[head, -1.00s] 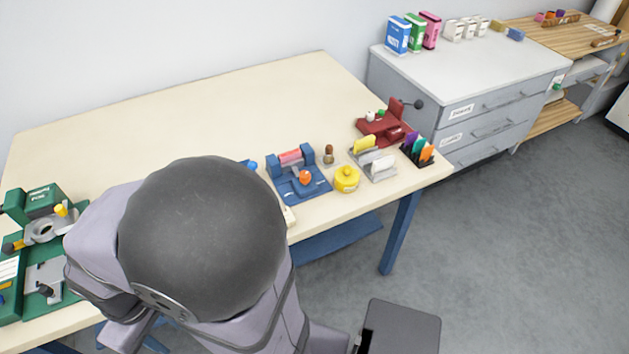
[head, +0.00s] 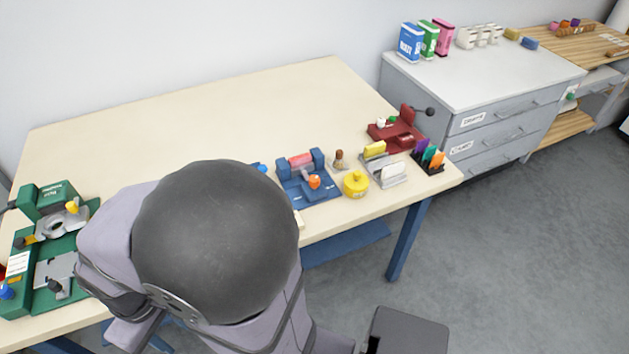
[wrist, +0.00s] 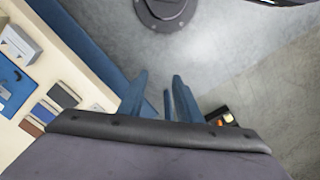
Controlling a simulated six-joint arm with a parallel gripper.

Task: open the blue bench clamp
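The blue bench clamp (head: 322,196) stands near the front edge of the cream table in the head view, right of my arm. It has two upright blue blocks with a pink-red piece between them and an orange knob (head: 315,181) in front. I cannot tell how tight its jaws are. My gripper is hidden behind my arm in the head view. In the wrist view, a dark edge of my wrist crosses the bottom and narrow blue pieces stand beyond it. I cannot tell whether these are fingers or table legs. The wrist looks down past the table edge at the floor.
A yellow round pot (head: 356,184), a grey holder (head: 387,178) and a red device (head: 396,134) stand right of the clamp. A green fixture (head: 48,203) is at the left. The table's back middle (head: 230,125) is clear.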

